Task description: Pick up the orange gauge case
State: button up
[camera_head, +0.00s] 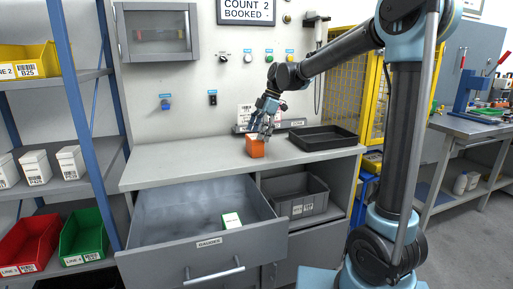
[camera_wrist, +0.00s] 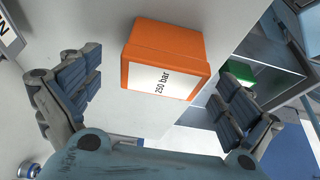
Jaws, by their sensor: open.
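In the wrist view the orange gauge case (camera_wrist: 186,38) shows a white label reading "250 bar". My gripper (camera_head: 266,128) is just above and behind the case in the head view. In the wrist view my gripper (camera_wrist: 160,88) has its two ridged fingers spread wide, one on each side of the case. Nothing is between the finger pads in a grip. I cannot tell whether either finger touches the case.
A black tray (camera_head: 322,139) lies right of the case on the worktop (camera_head: 175,167). Below, an open drawer (camera_head: 205,243) holds a white and green box (camera_head: 231,220). A grey bin (camera_head: 297,194) sits on the shelf beneath. The worktop's left part is clear.

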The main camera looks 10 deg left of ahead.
aim_at(248, 154)
jog(key=shift+x, duration=2.9)
jog(key=shift+s, duration=0.15)
jog(key=c, duration=1.3)
